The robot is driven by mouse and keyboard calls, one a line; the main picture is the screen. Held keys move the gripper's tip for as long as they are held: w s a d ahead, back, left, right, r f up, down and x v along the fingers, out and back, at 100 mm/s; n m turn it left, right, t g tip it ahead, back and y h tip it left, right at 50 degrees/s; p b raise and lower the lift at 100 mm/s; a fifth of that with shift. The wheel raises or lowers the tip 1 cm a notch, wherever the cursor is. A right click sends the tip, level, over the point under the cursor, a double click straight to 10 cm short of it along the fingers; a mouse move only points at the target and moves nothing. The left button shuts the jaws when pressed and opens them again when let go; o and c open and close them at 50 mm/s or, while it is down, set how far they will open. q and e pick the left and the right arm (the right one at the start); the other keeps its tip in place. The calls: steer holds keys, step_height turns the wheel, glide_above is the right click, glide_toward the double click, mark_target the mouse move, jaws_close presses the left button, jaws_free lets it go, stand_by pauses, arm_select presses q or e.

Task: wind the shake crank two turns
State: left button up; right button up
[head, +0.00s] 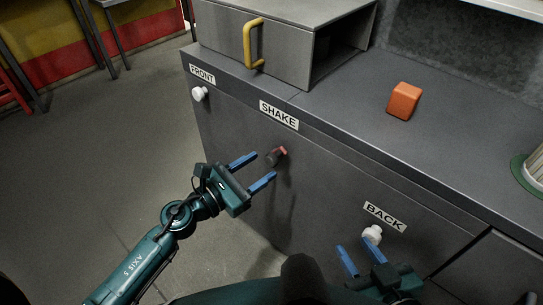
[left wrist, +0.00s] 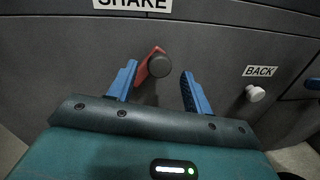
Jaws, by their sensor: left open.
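The shake crank, a red arm with a dark round knob (head: 274,157), sits on the grey cabinet front below the SHAKE label (head: 279,115). In the left wrist view the crank knob (left wrist: 159,66) shows between and beyond the blue fingertips, with its red arm beside it to the left. My left gripper (head: 262,167) is open and empty, its fingers pointing toward the crank; I see no contact. My right gripper (head: 362,257) is at the lower right, its two blue fingers apart and nothing visible between them, near the white BACK knob (head: 373,234).
A white FRONT knob (head: 199,94) is on the cabinet's left. On the counter stand a grey box oven (head: 285,40) with a yellow handle (head: 252,43), an orange block (head: 404,101) and a green-rimmed container (head: 524,176) at the right edge.

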mark_target(269, 163)
arm_select(q)
steer(key=shift+x, duration=2.35)
steer(key=shift+s, duration=0.1)
jaws_close()
